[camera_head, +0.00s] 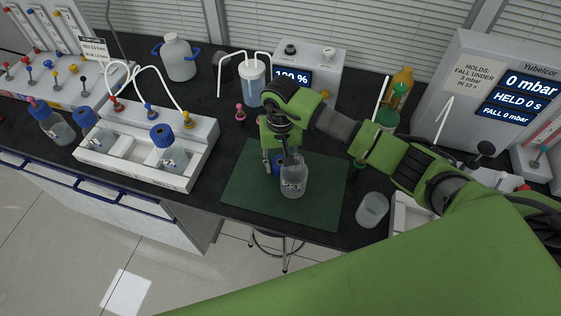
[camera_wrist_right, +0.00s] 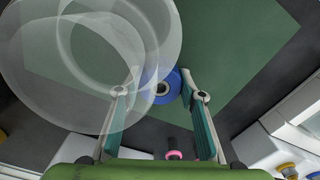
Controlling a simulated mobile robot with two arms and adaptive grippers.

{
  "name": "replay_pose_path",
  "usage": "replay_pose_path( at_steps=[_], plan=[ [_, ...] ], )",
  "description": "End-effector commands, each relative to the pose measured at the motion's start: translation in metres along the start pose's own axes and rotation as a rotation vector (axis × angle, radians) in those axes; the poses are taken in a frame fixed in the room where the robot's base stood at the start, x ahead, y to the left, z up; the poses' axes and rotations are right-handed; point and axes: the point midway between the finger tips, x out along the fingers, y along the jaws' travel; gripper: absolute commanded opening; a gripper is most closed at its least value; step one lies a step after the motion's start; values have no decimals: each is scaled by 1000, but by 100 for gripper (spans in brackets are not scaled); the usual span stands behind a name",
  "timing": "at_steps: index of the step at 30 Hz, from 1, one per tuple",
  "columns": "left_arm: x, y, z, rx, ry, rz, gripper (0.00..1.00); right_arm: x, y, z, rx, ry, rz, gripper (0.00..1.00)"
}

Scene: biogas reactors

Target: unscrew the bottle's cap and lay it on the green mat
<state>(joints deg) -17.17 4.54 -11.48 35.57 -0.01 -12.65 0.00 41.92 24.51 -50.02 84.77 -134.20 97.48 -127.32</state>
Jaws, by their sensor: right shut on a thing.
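The clear glass bottle (camera_head: 293,180) stands upright on the green mat (camera_head: 240,188) and has no cap on it. In the wrist view the bottle (camera_wrist_right: 60,50) is see-through and large at the upper left, with its round mouth showing. My right gripper (camera_head: 275,158) points down just behind and left of the bottle, over the mat. In the wrist view its two fingers (camera_wrist_right: 160,82) are shut on the blue cap (camera_wrist_right: 158,98), which is apart from the bottle's axis. I cannot tell whether the cap touches the mat. My left gripper is not in view.
A white rack (camera_head: 135,165) with blue-capped bottles stands at the left. A display unit (camera_head: 318,75) and a tubed vessel (camera_head: 252,82) stand behind the mat. An empty beaker (camera_head: 371,210) is to its right. The mat's left part is clear.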

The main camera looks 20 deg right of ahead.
Motion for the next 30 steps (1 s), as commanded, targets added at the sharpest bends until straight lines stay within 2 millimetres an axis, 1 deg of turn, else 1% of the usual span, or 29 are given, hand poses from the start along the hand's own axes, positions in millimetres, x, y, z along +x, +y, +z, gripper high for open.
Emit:
replay_pose_path(
  at_steps=[1, 2, 3, 12, 15, 16, 17, 20, 27, 30],
  plan=[
    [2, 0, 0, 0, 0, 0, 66, 1, 0, 0, 0, 1, 0, 42],
    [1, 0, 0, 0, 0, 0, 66, 1, 0, 0, 0, 0, 0, 49],
    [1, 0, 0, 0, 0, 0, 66, 1, 0, 0, 0, 0, 0, 53],
    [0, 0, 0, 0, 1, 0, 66, 0, 0, 0, 0, 0, 0, 53],
    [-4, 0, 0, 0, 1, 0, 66, -4, 0, 0, 0, 0, 0, 53],
    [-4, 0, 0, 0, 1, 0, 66, -5, 0, 0, 0, 1, 0, 53],
    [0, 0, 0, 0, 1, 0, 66, -7, 0, -2, 0, 4, -1, 53],
    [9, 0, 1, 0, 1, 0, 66, -23, 0, -2, -1, 8, 0, 53],
    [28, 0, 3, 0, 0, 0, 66, -76, 0, -2, -2, 8, 0, 53],
    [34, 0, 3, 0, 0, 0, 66, -94, 1, -2, 0, 6, 1, 53]
  ],
)
